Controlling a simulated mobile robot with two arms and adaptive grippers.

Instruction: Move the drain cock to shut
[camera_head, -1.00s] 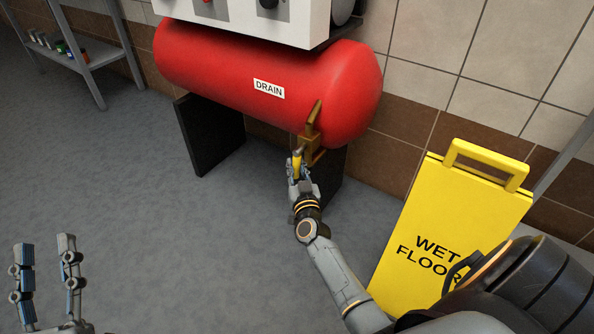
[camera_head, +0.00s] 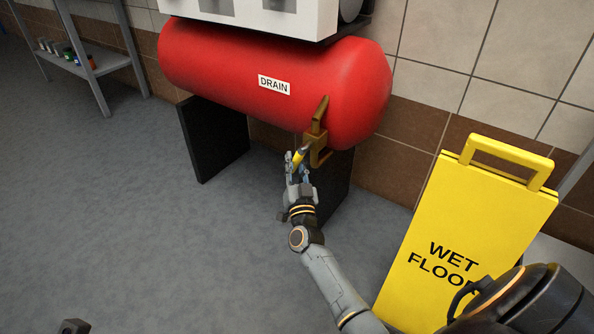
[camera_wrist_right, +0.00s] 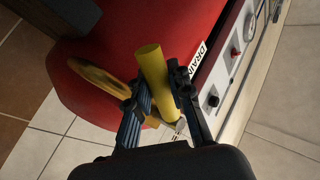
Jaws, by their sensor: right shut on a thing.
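The red tank (camera_head: 230,75) carries a DRAIN label (camera_head: 274,85). Below its right end is the brass drain cock (camera_head: 318,135) with a yellow handle (camera_head: 301,156), slanting down and left from the valve. My right gripper (camera_head: 297,163) is shut on this handle. In the right wrist view, the yellow handle (camera_wrist_right: 152,75) lies between the two fingers of the gripper (camera_wrist_right: 160,98); its free end sticks out past them. Only a small tip of my left gripper (camera_head: 73,326) shows at the bottom left, so its opening is hidden.
A yellow wet floor sign (camera_head: 440,270) stands right of my right arm. Dark supports (camera_head: 213,140) hold up the tank, close to the tiled wall. A shelf (camera_head: 95,65) with small cans is at the upper left. The grey floor left of the arm is clear.

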